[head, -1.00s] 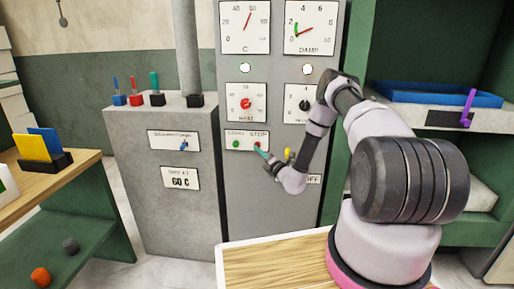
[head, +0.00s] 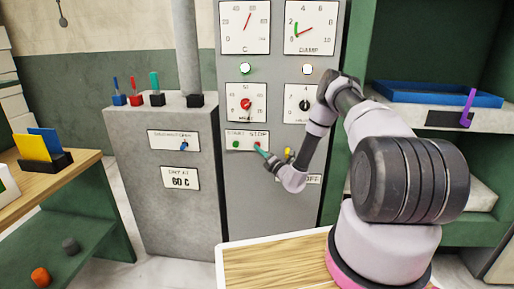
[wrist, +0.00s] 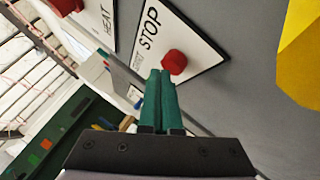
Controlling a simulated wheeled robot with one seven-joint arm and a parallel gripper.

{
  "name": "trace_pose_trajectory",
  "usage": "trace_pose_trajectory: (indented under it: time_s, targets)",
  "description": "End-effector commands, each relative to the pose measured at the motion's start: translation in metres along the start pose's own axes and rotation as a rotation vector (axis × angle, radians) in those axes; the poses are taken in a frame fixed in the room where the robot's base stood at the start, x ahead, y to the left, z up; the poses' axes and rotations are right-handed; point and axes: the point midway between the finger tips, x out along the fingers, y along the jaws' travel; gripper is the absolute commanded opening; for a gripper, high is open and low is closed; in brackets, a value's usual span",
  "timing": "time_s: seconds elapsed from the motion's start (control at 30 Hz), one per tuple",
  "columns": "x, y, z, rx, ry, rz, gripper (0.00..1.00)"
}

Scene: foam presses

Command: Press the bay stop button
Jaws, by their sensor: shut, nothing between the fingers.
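The red stop button (wrist: 174,62) sits on a white plate marked STOP (wrist: 150,28) in the wrist view. In the head view the stop button (head: 257,145) is at the right of the START/STOP plate (head: 246,137) on the grey panel. A green start button (head: 236,144) is to its left. My gripper (wrist: 160,72) is shut and empty, with its green fingertips just beside the red button in the picture. Whether they touch it I cannot tell. In the head view my gripper (head: 258,149) points at the button from the lower right.
Above the plate are a red heat knob (head: 245,104) and a black knob (head: 304,104). A yellow part (wrist: 300,60) is close on the right in the wrist view. A grey cabinet (head: 205,215) with a small blue lever (head: 184,146) stands left of the panel.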

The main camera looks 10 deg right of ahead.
Motion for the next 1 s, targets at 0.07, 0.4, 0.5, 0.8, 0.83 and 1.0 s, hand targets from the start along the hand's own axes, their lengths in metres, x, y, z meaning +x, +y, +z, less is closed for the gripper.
trace_pose_trajectory:
  time_s: [0.07,0.4,0.5,0.8,0.83,1.0]
  targets:
    - [0.0007,-0.0006,0.0006,0.000,0.000,0.000,0.00]
    - [0.0034,-0.0028,0.0025,-0.001,0.000,0.000,0.00]
    - [0.0043,-0.0034,0.0030,0.000,0.000,-0.001,0.00]
    - [0.0070,-0.0052,0.0053,0.000,-0.001,0.000,0.00]
    - [0.0070,-0.0052,0.0053,0.000,-0.001,0.000,0.00]
    - [0.0070,-0.0051,0.0054,0.000,-0.001,0.000,0.00]
